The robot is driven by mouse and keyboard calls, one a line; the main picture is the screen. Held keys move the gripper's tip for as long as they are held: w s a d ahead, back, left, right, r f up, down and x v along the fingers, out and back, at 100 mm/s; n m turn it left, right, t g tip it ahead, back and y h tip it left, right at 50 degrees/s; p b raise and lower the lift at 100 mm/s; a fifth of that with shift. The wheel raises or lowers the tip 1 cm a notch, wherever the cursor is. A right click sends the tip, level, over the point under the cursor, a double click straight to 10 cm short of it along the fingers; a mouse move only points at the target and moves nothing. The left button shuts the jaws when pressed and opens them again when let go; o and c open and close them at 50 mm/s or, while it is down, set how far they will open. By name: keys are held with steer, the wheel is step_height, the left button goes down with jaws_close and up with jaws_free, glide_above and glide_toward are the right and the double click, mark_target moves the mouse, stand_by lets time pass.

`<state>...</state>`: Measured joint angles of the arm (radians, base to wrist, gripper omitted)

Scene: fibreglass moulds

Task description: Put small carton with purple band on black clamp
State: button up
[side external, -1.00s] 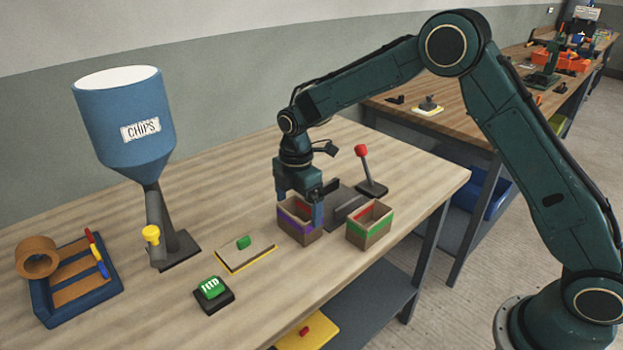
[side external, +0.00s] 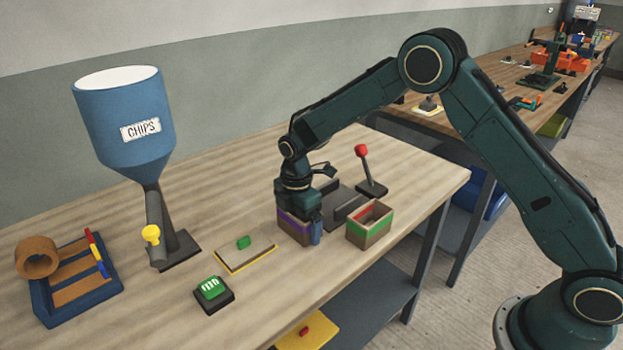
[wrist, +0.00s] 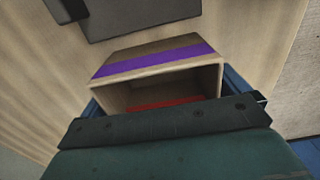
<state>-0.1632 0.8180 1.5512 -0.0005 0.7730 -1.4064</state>
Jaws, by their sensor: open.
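The small carton with the purple band (side external: 289,229) stands on the table in the side view, open at the top. It also shows in the wrist view (wrist: 155,62), with something red inside. My gripper (side external: 300,232) is lowered over this carton, with its fingers down at the carton's sides. In the wrist view my blue fingers (wrist: 165,92) are at both sides of the carton, and the jaws are open. The black clamp (side external: 343,206) is the dark fixture just behind the carton, partly hidden by my gripper. It shows at the top of the wrist view (wrist: 125,12).
A carton with a green band (side external: 370,231) stands close to the right. A red-knobbed lever (side external: 366,172) rises behind. A yellow-edged plate (side external: 246,256), a green button (side external: 212,291) and a blue chips hopper (side external: 125,125) are to the left.

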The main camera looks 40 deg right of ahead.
stand_by(0.3)
steer(key=c, duration=0.8)
steer(key=shift+o, duration=0.2)
steer(key=shift+r, duration=0.15)
step_height(320, 180, up, 20)
stand_by(0.5)
